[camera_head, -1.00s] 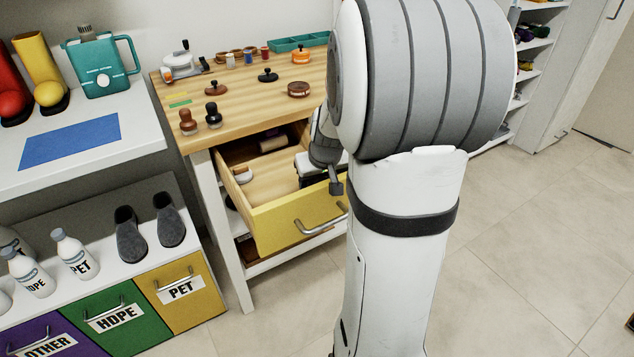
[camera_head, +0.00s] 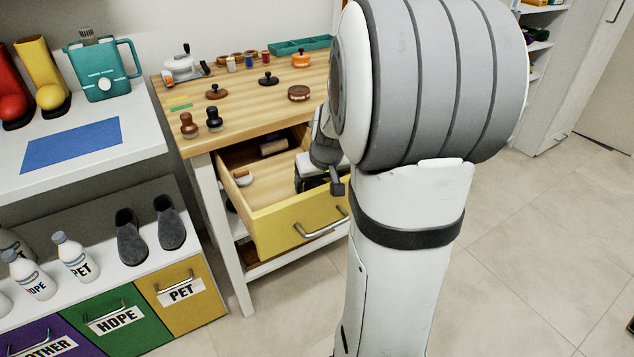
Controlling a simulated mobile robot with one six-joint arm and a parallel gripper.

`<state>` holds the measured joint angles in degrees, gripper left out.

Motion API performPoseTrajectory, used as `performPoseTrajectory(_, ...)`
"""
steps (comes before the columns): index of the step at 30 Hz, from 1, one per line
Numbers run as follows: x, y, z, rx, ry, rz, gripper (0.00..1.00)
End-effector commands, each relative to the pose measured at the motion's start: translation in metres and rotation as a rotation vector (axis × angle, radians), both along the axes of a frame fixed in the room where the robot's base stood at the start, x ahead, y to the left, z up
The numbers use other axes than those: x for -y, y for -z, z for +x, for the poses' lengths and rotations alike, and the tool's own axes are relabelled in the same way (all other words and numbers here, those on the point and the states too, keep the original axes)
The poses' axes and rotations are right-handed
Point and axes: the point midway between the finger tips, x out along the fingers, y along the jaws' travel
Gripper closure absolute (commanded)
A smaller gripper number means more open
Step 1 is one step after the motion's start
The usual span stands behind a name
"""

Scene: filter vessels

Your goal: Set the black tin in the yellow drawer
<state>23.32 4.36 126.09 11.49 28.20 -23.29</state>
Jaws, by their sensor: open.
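The yellow drawer (camera_head: 290,232) is pulled open under the wooden bench. My gripper (camera_head: 318,184) is low over the right part of the open drawer, pointing down, with its jaws open. Its dark finger parts show, but my arm hides the drawer's right side and part of the gripper. I cannot make out a black tin for certain; it may be hidden by my gripper or arm. Inside the drawer, a small white and brown item (camera_head: 243,178) lies at the left and a dark rolled item (camera_head: 273,147) at the back.
The wooden bench top (camera_head: 235,110) holds several stamps, jars and a teal tray (camera_head: 300,45). My arm blocks the view to the right of the drawer. A white shelf unit with bins (camera_head: 170,290) stands at the left. The floor in front is clear.

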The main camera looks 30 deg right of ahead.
Motion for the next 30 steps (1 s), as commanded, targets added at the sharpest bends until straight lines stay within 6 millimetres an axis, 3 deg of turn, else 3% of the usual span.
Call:
performPoseTrajectory(6,-0.002,-0.049,-0.018,0.005,0.001,-0.003,0.25)
performPoseTrajectory(13,-0.005,-0.086,-0.034,0.004,0.001,-0.002,0.25)
performPoseTrajectory(18,-0.006,-0.098,-0.04,0.002,0.002,-0.002,0.25)
performPoseTrajectory(30,-0.006,-0.1,-0.041,0.0,0.001,-0.001,0.25)
